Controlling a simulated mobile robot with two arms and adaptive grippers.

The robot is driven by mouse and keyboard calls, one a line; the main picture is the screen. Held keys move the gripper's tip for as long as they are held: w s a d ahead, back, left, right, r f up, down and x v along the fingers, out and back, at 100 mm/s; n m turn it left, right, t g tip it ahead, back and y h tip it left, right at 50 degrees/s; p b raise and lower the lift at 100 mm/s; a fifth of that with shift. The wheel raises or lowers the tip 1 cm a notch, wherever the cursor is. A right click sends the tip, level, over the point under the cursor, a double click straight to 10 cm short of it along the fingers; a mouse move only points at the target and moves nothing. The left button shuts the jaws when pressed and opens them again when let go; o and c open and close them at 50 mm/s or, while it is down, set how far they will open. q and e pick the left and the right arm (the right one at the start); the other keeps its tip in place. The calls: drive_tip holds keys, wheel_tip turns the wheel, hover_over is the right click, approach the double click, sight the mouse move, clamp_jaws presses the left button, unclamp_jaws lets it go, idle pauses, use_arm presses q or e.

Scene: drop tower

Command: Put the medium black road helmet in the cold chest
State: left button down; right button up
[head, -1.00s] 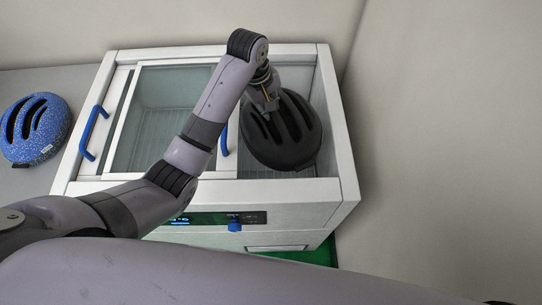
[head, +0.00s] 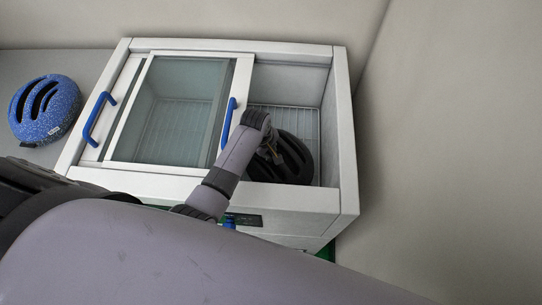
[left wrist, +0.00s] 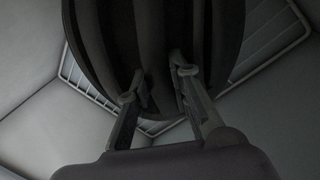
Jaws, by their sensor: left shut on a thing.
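The black road helmet (head: 296,165) is down inside the open right part of the cold chest (head: 341,150), near its front wall. My left gripper (head: 272,152) is shut on the helmet; my arm hides part of it. In the left wrist view the helmet (left wrist: 150,40) fills the top middle, with the fingers of my left gripper (left wrist: 158,92) on its shell between vents. The wire rack shows beyond it, and I cannot tell whether the helmet touches it. My right gripper is not in view.
Sliding glass lids with blue handles (head: 228,122) cover the chest's left and middle. A blue speckled helmet (head: 45,108) sits on the grey surface to the left. The back of the open bay, over the wire rack (head: 290,120), is clear. A wall stands close on the right.

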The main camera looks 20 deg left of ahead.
use_arm(q)
drive_tip(key=shift+s+x, duration=0.2)
drive_tip(key=shift+x, duration=0.75)
drive_tip(key=shift+s+x, duration=0.2)
drive_tip(key=shift+x, duration=0.75)
drive_tip(key=shift+a+f, duration=0.1)
drive_tip(key=shift+f, duration=0.15)
drive_tip(key=c, duration=1.4)
unclamp_jaws()
drive_tip(key=shift+c, duration=0.2)
drive_tip(key=v, duration=1.2)
drive_tip(key=shift+r+p, duration=0.15)
drive_tip(key=shift+p, duration=0.3)
